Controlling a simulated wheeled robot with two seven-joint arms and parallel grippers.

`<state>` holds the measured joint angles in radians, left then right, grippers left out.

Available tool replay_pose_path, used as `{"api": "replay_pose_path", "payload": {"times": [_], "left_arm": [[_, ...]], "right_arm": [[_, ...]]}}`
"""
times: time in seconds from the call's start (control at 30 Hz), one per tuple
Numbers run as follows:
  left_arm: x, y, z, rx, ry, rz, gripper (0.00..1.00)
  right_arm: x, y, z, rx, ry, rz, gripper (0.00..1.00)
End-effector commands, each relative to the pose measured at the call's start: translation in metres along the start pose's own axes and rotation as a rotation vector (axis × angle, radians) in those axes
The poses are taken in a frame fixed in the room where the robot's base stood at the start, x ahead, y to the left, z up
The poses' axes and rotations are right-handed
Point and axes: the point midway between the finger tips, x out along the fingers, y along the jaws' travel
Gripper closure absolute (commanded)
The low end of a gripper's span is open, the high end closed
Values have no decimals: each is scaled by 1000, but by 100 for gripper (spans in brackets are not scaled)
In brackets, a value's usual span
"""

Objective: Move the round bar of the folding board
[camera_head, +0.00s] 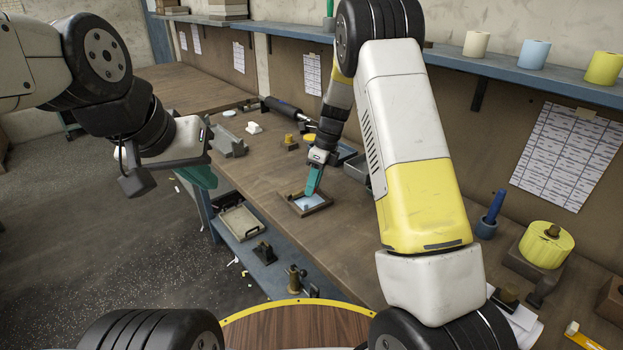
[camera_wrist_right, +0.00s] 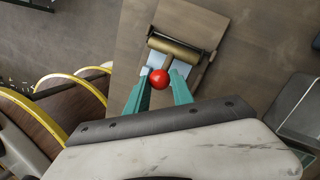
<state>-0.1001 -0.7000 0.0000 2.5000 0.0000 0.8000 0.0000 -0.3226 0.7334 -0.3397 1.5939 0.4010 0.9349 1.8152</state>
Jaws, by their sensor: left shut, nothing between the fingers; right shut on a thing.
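The folding board (camera_head: 322,206) is a small wooden frame with a pale blue surface, lying on the workbench. In the right wrist view the board (camera_wrist_right: 208,27) carries a brass-coloured round bar (camera_wrist_right: 180,48) across it. A red ball knob (camera_wrist_right: 159,79) shows below the bar; how it joins the bar is hard to see. My right gripper (camera_wrist_right: 157,84) has its teal fingers shut on the red knob. In the head view the right gripper (camera_head: 312,182) reaches down over the board and hides part of it. My left gripper (camera_head: 200,176) is shut and empty, left of the bench edge.
The wooden workbench (camera_head: 262,178) has bare room left of the board. A grey tray (camera_head: 357,168) lies just behind it. A yellow roll (camera_head: 546,244) and a blue-handled tool (camera_head: 494,208) stand at the right. A lower shelf (camera_head: 262,272) holds small fixtures.

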Motion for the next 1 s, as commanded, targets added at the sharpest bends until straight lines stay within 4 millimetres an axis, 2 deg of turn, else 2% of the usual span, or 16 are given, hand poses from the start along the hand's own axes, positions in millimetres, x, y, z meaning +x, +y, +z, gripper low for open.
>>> {"api": "replay_pose_path", "payload": {"times": [0.5,1.0], "left_arm": [[0,0,0,0,0,0,100],[0,0,0,0,0,0,100]], "right_arm": [[-13,-12,24,77,263,168,100],[-16,-13,30,94,319,208,100]]}}
